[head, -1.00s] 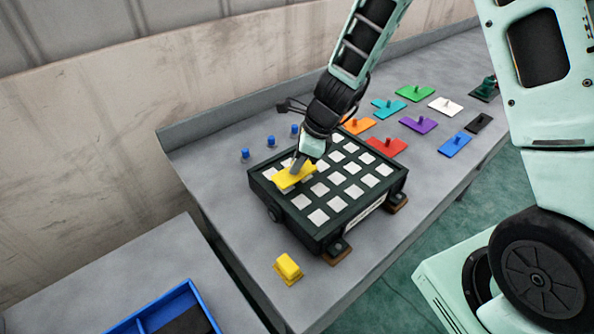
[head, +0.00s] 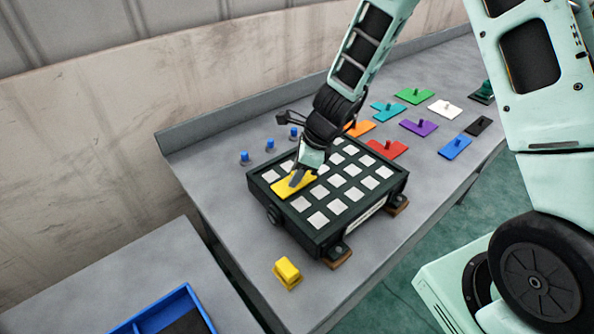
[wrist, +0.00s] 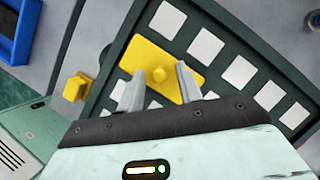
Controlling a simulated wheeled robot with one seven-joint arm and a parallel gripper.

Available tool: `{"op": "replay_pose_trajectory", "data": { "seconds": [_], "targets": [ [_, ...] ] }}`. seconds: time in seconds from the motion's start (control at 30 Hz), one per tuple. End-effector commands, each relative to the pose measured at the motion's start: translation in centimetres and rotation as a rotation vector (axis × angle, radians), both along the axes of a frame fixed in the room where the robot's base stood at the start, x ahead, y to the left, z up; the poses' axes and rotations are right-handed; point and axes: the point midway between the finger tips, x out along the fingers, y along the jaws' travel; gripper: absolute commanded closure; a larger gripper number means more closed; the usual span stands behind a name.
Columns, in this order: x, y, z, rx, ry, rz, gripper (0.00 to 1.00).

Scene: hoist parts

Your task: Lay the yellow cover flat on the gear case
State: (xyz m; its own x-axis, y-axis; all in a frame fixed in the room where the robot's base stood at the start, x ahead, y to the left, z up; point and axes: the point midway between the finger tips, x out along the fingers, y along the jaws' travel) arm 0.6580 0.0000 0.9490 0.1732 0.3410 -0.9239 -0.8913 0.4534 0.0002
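The yellow cover (head: 285,188) is a flat rectangular plate with a small round knob. In the wrist view the cover (wrist: 140,55) lies over some squares inside the rim of the case (wrist: 102,78). My gripper (wrist: 158,82) is just above the cover. Its two fingers stand apart on either side of the knob, with a visible gap to it. In the head view my gripper (head: 298,180) hides part of the cover.
A yellow block (head: 287,272) stands on the bench in front of the case. Several blue pegs (head: 269,146) stand behind it. Coloured plates with knobs, including red (head: 386,149) and purple (head: 418,127), lie to the right. A blue tray (head: 165,310) is at lower left.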

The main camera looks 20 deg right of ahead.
Motion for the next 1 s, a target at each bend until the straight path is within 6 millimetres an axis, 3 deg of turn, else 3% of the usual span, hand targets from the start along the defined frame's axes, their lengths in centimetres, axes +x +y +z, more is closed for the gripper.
{"op": "replay_pose_trajectory", "data": {
  "seconds": [0.17,0.5,0.77,0.87,0.97,1.0],
  "targets": [
    [-0.2,-0.6,2.3,-0.001,-0.005,0.002,0.65],
    [-1.5,-3.1,8.7,-0.001,-0.004,0.000,0.65],
    [-2.1,-3.8,11.2,-0.001,-0.005,0.014,0.65],
    [-3.5,-2.1,12.3,-0.016,-0.033,0.164,0.65],
    [-7.0,1.6,14.2,-0.055,-0.113,0.534,0.65],
    [-9.1,3.1,15.1,-0.078,-0.157,0.734,0.65]
  ]
}}
